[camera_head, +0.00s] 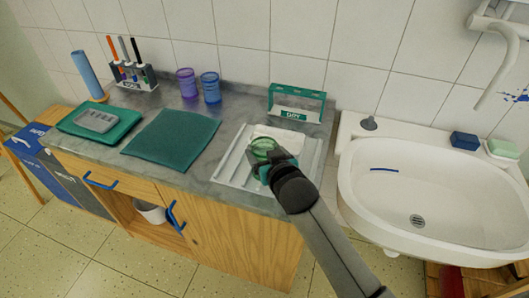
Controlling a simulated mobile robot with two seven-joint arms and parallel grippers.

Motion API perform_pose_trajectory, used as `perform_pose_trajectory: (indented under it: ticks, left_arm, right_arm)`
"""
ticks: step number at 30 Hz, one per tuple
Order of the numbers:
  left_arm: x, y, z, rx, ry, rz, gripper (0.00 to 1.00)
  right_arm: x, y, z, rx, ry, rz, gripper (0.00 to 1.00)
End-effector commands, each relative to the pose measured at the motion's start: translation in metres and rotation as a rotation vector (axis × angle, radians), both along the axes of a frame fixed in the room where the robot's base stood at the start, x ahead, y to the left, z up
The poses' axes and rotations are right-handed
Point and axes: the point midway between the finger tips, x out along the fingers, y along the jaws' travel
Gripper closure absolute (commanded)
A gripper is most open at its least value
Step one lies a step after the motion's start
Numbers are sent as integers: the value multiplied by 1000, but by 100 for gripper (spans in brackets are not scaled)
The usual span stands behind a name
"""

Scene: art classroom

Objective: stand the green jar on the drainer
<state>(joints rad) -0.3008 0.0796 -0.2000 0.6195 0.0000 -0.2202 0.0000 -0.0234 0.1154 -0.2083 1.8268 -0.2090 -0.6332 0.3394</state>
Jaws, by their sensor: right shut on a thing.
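The green jar (262,147) is in the camera_head view, over the white ridged drainer (232,172) at the right end of the counter. My right gripper (271,161) is shut on the jar, and its arm comes in from the lower right. The jar looks roughly upright. The gripper hides its lower part, so I cannot tell whether its base touches the drainer. A whitish patch shows on the drainer just behind the jar. My left gripper is not in view.
A teal rack marked DRY (297,103) stands behind the drainer. Left of the drainer lies a dark green mat (171,139); purple (187,83) and blue (210,87) cups stand behind it. A green tray (99,122) is farther left. The sink (440,200) is right.

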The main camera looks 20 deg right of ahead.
Motion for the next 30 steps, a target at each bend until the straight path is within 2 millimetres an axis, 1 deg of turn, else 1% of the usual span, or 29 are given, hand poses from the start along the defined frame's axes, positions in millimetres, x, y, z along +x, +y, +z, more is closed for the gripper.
perform_pose_trajectory:
  ticks: [7, 8, 13, 20, 23, 26, 30]
  left_arm:
    - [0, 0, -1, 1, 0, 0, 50]
    - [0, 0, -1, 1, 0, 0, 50]
    - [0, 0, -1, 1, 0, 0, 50]
    - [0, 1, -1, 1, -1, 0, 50]
    - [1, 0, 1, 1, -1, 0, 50]
    - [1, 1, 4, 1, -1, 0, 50]
    - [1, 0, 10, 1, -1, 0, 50]
  right_arm:
    - [0, 0, -3, 1, -1, 0, 93]
    - [0, 0, -3, 0, -1, 0, 19]
    - [0, 0, -3, 0, 0, 0, 0]
    - [0, 0, -2, 0, 0, 0, 0]
    - [0, 0, 2, -1, -1, 0, 0]
    - [-9, 0, 4, 0, 2, 0, 0]
    - [-29, -1, 14, 0, 2, 0, 0]
